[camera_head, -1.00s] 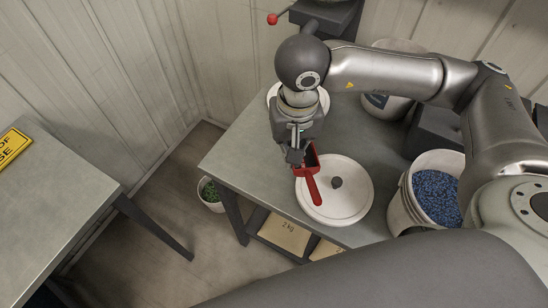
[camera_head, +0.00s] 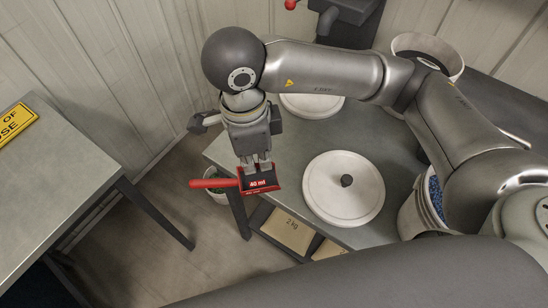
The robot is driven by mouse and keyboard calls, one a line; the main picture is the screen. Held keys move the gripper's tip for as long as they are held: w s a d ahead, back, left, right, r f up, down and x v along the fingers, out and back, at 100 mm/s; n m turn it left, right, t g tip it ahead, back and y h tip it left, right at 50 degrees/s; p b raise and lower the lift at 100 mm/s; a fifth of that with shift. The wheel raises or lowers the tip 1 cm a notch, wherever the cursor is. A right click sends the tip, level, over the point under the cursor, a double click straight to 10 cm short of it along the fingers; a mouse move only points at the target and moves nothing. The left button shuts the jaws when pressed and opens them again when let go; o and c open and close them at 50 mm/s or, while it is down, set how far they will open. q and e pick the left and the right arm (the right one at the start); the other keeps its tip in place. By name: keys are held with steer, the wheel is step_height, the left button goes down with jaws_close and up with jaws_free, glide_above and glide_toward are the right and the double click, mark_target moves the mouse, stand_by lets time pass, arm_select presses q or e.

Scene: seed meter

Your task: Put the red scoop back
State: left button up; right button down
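The red scoop (camera_head: 260,181) has a box-shaped bowl with a dark face marked "40 ml" and a red handle pointing left. My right gripper (camera_head: 256,166) is shut on the scoop at the top edge of its bowl. It holds the scoop in the air, in front of the left corner of the grey table (camera_head: 290,150) in this view. The exact finger contact is small and partly hidden. My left gripper is not in view.
A white round lid (camera_head: 318,190) with a dark knob lies on the table. Another white lid (camera_head: 312,104) is partly hidden behind my arm. A white bucket of blue grains (camera_head: 415,215) stands at right. A second table (camera_head: 50,170) with a yellow sign (camera_head: 14,128) is at left.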

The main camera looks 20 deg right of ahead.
steer(key=w+d+f+p, duration=0.1)
steer(key=w+d+f, duration=0.1)
steer(key=w, duration=0.1)
steer(key=w+d+f+p, duration=0.1)
steer(key=w+d+f, duration=0.1)
steer(key=w+f, duration=0.1)
steer(key=w+d+f, duration=0.2)
steer(key=w+f, duration=0.1)
steer(key=w, duration=0.2)
steer(key=shift+d+f+p, duration=0.25)
steer(key=shift+d+p, duration=0.05)
steer(key=shift+p, duration=0.1)
steer(key=shift+w+d+f, duration=0.2)
steer(key=shift+w+f, duration=0.15)
steer(key=shift+f, duration=0.15)
step_height(320, 180, down, 3)
steer(key=shift+w+f+p, duration=0.1)
steer(key=shift+w+p, duration=0.05)
steer(key=shift+p, duration=0.9)
steer(key=shift+d+f, duration=0.1)
steer(key=shift+f, duration=0.05)
steer(key=shift+f, duration=0.1)
